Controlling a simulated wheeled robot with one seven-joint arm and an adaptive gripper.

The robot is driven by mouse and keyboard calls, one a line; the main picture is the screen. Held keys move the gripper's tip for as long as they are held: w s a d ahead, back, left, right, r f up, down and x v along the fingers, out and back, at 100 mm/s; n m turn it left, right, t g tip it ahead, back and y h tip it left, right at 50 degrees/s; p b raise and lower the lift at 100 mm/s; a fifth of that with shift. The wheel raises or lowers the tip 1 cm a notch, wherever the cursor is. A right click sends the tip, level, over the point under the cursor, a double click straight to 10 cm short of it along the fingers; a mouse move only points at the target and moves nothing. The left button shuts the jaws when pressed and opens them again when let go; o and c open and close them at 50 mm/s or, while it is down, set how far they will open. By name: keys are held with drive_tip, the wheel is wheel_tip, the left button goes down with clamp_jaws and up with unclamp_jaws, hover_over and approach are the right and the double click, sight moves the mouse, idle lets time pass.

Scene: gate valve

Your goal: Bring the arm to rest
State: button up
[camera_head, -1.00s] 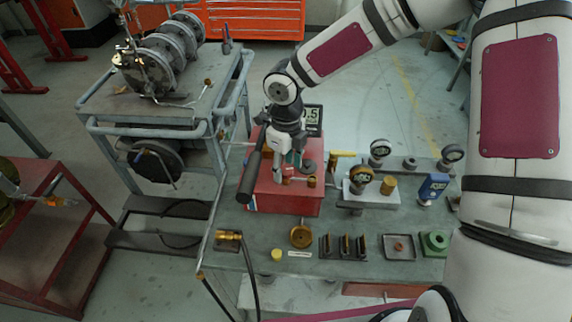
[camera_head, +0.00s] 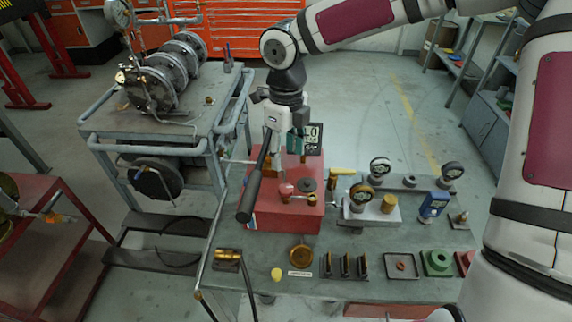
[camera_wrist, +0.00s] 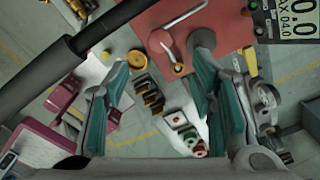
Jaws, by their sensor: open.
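My gripper (camera_head: 292,148) hangs above the red box (camera_head: 285,215) on the workbench, pointing down. In the wrist view its teal-padded fingers (camera_wrist: 158,62) stand wide apart with nothing between them. A long black lever handle (camera_head: 253,188) slants down beside the gripper at the box's left side. In the wrist view it crosses the upper left. A digital display (camera_head: 314,138) stands behind the gripper. Small brass and dark fittings (camera_head: 307,185) sit on the box top, below the fingers and apart from them. The gripper hides part of the box's rear.
Gauges (camera_head: 379,168) and a blue instrument (camera_head: 433,205) stand on the bench to the right. A brass cup (camera_head: 301,255), a slotted holder (camera_head: 345,265) and a square tray (camera_head: 401,265) lie along the front. A grey cart (camera_head: 100,127) with a flanged valve assembly (camera_head: 165,75) is at left.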

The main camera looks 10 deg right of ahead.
drive_tip(key=shift+r, duration=0.5)
drive_tip(key=shift+s+d, duration=0.1)
drive_tip(key=s+d+r+n+t, duration=0.2)
drive_tip(key=s+d+r+n, duration=0.4)
drive_tip(key=s+n, duration=0.5)
drive_tip(key=s+d+r+n+t, duration=0.3)
drive_tip(key=s+d+r+n, duration=0.4)
drive_tip(key=n, duration=0.8)
drive_tip(key=s+r, duration=0.3)
drive_tip(key=s, duration=0.1)
drive_tip(key=shift+s+d, duration=0.2)
drive_tip(key=shift+s, duration=0.05)
